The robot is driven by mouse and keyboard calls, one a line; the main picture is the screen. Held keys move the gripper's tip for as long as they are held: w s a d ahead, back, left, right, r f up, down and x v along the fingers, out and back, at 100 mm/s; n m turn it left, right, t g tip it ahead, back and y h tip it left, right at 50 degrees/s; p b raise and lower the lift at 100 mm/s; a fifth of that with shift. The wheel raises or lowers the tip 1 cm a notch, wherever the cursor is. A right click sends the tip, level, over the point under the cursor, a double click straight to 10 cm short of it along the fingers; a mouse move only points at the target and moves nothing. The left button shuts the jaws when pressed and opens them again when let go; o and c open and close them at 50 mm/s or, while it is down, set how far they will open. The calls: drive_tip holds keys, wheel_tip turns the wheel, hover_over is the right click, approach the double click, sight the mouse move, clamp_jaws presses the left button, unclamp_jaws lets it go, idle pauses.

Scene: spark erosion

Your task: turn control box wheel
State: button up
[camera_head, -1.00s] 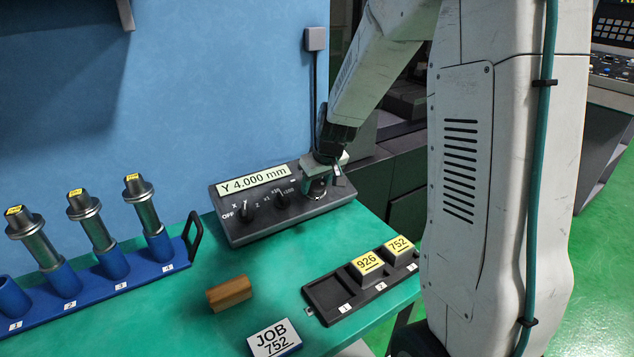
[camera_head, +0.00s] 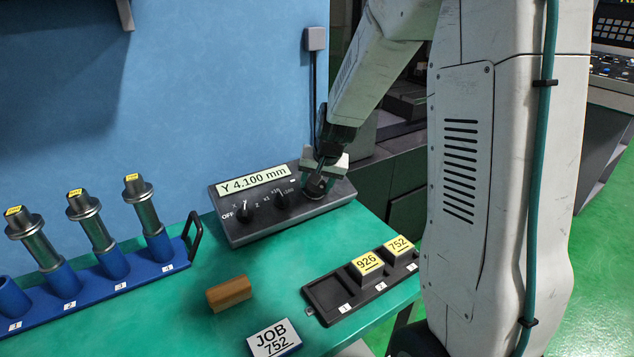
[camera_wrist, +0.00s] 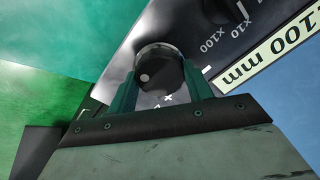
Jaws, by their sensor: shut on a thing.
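The control box (camera_head: 235,233) is a dark grey sloped case on the green table against the blue wall. Its pale display (camera_head: 254,180) reads "Y 4.100 mm". The black wheel (camera_wrist: 160,73) with a light dot and a silvery ring sits at the right end of the box. My gripper (camera_head: 317,180) is over this end, and its green fingers are shut on the wheel from both sides in the wrist view. In the head view my gripper hides much of the wheel.
Two black selector knobs, the axis knob (camera_head: 244,212) and the multiplier knob (camera_head: 282,200), stand left of the wheel. A blue rack (camera_head: 120,285) holds metal-collared tools. A wooden block (camera_head: 229,293), a JOB 752 card (camera_head: 274,338) and a black tray (camera_head: 325,296) lie in front.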

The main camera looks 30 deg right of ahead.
drive_tip(key=m, duration=1.1)
drive_tip(key=shift+m, duration=1.9)
drive_tip(key=o, duration=1)
drive_tip(key=shift+c, duration=0.2)
drive_tip(key=v, duration=0.7)
drive_tip(key=shift+r, duration=0.4)
drive_tip(key=shift+s, duration=0.15)
